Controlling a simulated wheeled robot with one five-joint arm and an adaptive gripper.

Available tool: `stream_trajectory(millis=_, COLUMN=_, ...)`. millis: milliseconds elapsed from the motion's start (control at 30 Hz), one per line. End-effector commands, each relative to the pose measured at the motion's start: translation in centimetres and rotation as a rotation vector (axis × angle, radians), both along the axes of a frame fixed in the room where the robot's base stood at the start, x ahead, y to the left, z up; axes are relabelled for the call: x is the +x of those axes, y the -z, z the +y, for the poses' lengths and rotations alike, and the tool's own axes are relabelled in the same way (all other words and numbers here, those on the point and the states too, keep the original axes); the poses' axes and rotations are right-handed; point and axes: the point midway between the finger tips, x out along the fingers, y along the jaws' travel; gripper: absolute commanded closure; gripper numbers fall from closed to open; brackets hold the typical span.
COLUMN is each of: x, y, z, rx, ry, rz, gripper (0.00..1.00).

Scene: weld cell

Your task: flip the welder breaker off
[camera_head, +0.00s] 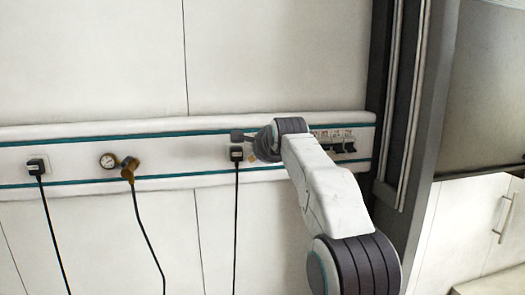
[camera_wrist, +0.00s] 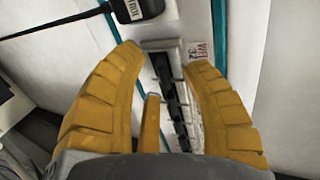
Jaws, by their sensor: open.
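The breaker row (camera_head: 345,147) sits at the right end of the wall rail, partly hidden by my arm in the head view. In the wrist view, the breaker row (camera_wrist: 167,72) shows black levers in a pale housing, with a label (camera_wrist: 201,55) reading roughly "WEL 32" at its top end. My gripper (camera_wrist: 165,60) is open, its two yellow fingers spread on either side of the row, with nothing held. Whether the fingers touch the housing cannot be told. The lower levers are partly hidden by my gripper.
A black plug (camera_head: 236,153) with a hanging cable is on the rail left of my arm. A dark upright frame (camera_head: 405,130) stands right of the rail.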

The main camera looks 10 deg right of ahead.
Motion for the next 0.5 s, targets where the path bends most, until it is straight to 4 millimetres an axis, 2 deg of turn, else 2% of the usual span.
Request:
stream_trajectory(millis=167, x=0.0, y=0.02, z=0.0, rx=0.0, ry=0.0, rz=0.0, gripper=0.56)
stream_trajectory(millis=500, x=-0.02, y=0.02, z=0.0, rx=0.0, ry=0.0, rz=0.001, gripper=0.87)
